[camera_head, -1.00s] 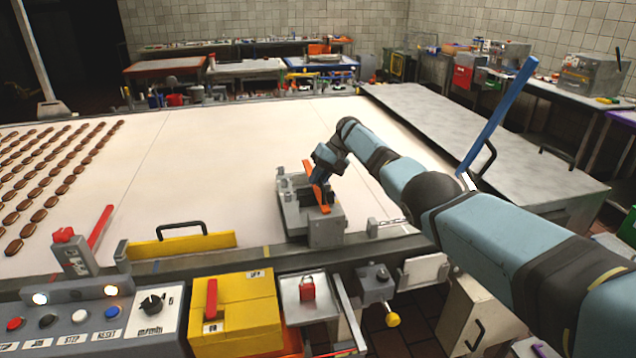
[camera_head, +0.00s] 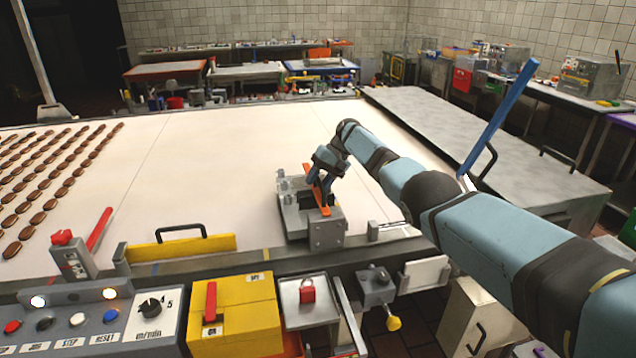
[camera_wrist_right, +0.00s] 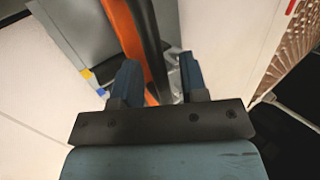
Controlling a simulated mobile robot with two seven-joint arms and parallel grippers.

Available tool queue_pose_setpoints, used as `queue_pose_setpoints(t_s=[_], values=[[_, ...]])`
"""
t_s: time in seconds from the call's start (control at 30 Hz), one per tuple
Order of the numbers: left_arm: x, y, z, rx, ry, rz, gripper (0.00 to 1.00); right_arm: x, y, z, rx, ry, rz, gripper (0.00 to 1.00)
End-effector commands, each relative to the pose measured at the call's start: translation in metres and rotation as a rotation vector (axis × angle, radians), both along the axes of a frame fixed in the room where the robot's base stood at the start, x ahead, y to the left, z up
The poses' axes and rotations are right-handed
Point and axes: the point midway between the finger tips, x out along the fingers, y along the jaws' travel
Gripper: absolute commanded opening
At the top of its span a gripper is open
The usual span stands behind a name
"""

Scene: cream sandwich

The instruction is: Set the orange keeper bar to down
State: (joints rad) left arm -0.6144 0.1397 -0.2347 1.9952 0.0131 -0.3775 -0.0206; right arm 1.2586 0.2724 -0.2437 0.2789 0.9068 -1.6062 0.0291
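The orange keeper bar (camera_head: 322,197) sits on a grey metal block (camera_head: 328,231) at the front edge of the large pale table. My right gripper (camera_head: 322,180) is at the bar from above, partly hiding it. In the right wrist view the orange bar (camera_wrist_right: 124,30), with a dark strip along it, runs between my two spread fingers (camera_wrist_right: 160,80). A gap shows beside the right-hand finger, so the gripper looks open around the bar. My left gripper is not in view.
A yellow bar with a black handle (camera_head: 183,245) lies left of the block. A control panel (camera_head: 95,325), yellow box (camera_head: 245,310) and tray with a red padlock (camera_head: 307,310) line the front. Brown pieces (camera_head: 52,186) cover the table's left; its middle is clear.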

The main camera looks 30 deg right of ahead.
Motion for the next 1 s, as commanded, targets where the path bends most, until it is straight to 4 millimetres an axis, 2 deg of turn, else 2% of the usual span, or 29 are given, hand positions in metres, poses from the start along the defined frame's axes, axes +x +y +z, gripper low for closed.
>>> queue_pose_setpoints(t_s=[0.17,0.5,0.73,1.0], values=[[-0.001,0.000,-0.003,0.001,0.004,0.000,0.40,-0.001,-0.016,0.023,0.001,-0.004,-0.002,0.40],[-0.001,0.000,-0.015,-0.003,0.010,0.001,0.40,-0.004,-0.060,0.089,0.001,-0.003,-0.002,0.40],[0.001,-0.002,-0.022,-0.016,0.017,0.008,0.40,-0.005,-0.072,0.105,0.001,0.000,-0.001,0.40],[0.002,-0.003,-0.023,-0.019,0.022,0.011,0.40,-0.006,-0.075,0.111,0.000,0.001,0.001,0.40]])
